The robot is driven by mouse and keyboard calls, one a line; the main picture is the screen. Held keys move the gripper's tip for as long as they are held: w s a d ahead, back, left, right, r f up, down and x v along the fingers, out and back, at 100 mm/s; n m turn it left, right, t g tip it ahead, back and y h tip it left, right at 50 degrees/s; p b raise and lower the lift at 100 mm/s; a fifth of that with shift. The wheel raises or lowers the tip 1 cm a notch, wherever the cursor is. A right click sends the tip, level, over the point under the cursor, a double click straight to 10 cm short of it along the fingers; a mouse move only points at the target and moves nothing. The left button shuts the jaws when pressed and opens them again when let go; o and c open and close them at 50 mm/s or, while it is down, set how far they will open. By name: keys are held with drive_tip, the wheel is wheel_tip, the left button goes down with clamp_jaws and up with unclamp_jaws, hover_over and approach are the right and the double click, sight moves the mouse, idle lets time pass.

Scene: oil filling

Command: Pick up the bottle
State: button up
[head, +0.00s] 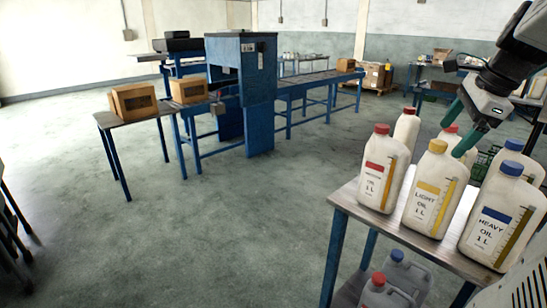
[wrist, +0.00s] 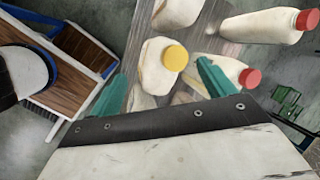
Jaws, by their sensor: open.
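Several white oil bottles stand on a small table (head: 346,203) at the right of the head view. The front row has a red-capped bottle (head: 383,172), a yellow-capped "Light oil" bottle (head: 430,192) and a blue-capped "Heavy oil" bottle (head: 497,222). My gripper (head: 450,140), with green fingers, is above and behind them, open and empty. In the wrist view, my gripper (wrist: 162,70) has the yellow-capped bottle (wrist: 152,66) between its fingers in the picture, with no grip visible. A red-capped bottle (wrist: 228,68) lies right beside the right finger. Contact is unclear.
More bottles stand behind the front row, including a red-capped one (head: 406,126) and a blue-capped one (head: 513,147). Two bottles sit under the table, one red-capped (head: 379,291). A blue conveyor machine (head: 243,90) with cardboard boxes (head: 133,101) stands farther back. Floor between is clear.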

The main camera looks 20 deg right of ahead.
sight(442, 173)
drive_tip(key=d+f+m, duration=0.1)
drive_tip(key=m, duration=0.1)
drive_tip(key=s+d+f+m, duration=0.1)
drive_tip(key=f+m, duration=0.1)
drive_tip(key=d+f+m+y, duration=0.1)
drive_tip(key=m, duration=0.1)
drive_tip(key=shift+s+d+f, duration=0.15)
drive_tip(key=shift+d+f, duration=0.05)
drive_tip(key=shift+f, duration=0.1)
drive_tip(key=shift+x, duration=3.95)
drive_tip(key=shift+r, duration=0.1)
clamp_jaws()
